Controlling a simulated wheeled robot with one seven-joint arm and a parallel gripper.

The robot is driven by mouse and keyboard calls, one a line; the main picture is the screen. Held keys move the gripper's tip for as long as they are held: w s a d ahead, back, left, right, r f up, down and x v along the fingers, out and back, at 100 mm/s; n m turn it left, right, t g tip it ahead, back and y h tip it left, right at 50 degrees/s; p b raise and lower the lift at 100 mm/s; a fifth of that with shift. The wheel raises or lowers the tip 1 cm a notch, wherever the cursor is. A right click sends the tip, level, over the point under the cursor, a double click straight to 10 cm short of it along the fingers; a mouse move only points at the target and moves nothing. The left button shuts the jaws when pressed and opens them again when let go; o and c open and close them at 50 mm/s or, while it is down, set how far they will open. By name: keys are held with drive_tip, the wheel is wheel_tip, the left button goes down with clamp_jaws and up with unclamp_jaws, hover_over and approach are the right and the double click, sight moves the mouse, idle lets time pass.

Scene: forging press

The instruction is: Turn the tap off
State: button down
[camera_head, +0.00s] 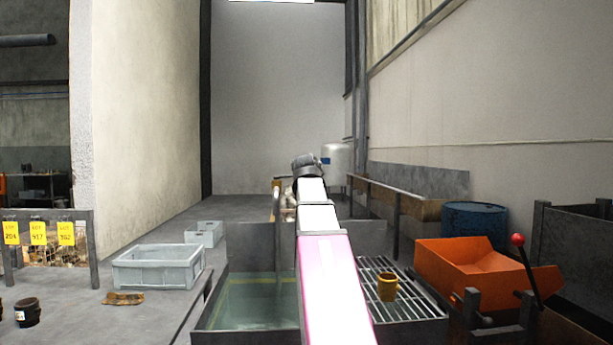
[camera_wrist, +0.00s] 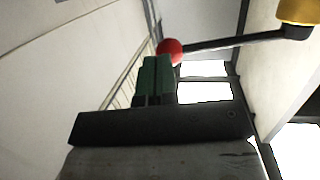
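In the wrist view a red ball knob (camera_wrist: 171,47) sits on the end of a dark lever (camera_wrist: 230,42). The lever runs right to a yellow fitting (camera_wrist: 298,12), apparently the tap's body. My gripper (camera_wrist: 157,62) has green fingers lying close together, with only a thin dark line between them. Their tips overlap the ball's lower left edge in the picture; I cannot tell whether they touch it. In the head view a thin upright pipe (camera_head: 278,225) stands at the water-filled tank (camera_head: 250,299). My arm hides the gripper and most of the tap there.
An orange chute (camera_head: 470,268) and another red-knobbed lever (camera_head: 527,265) stand farther right. A grey crate (camera_head: 160,268) is on the floor at left. A blue drum (camera_head: 474,222) stands behind.

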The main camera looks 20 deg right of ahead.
drive_tip(key=shift+w+d, duration=0.3)
drive_tip(key=shift+w, duration=0.15)
drive_tip(key=shift+r, duration=0.1)
idle(0.4)
drive_tip(key=s+a+r, duration=0.1)
drive_tip(key=s+r, duration=0.1)
drive_tip(key=s, duration=1.2)
drive_tip(key=shift+a+r, duration=0.25)
drive_tip(key=shift+a, duration=0.1)
